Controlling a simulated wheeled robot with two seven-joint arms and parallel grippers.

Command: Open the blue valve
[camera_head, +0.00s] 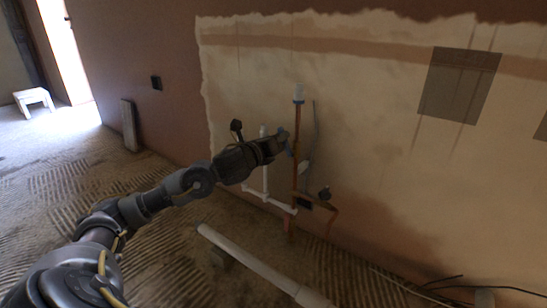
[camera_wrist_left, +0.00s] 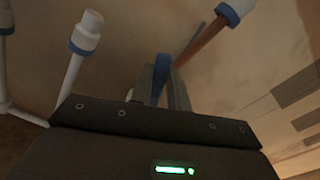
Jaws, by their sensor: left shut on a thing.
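The blue valve handle (camera_wrist_left: 161,78) shows between the fingers of my left gripper (camera_wrist_left: 163,85) in the left wrist view. My left gripper is shut on it. In the head view, my left gripper (camera_head: 281,143) is at the copper pipe (camera_head: 296,125), and only a small blue piece of the valve (camera_head: 290,152) shows beside it. The copper pipe stands upright against the wall and has a blue and white cap (camera_head: 298,94). The valve body is mostly hidden by the gripper. My right gripper is not in view.
White pipes (camera_head: 265,180) run beside the copper pipe. A long white pipe (camera_head: 262,266) lies on the ridged floor in front. A white stool (camera_head: 33,101) stands far left near the bright doorway.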

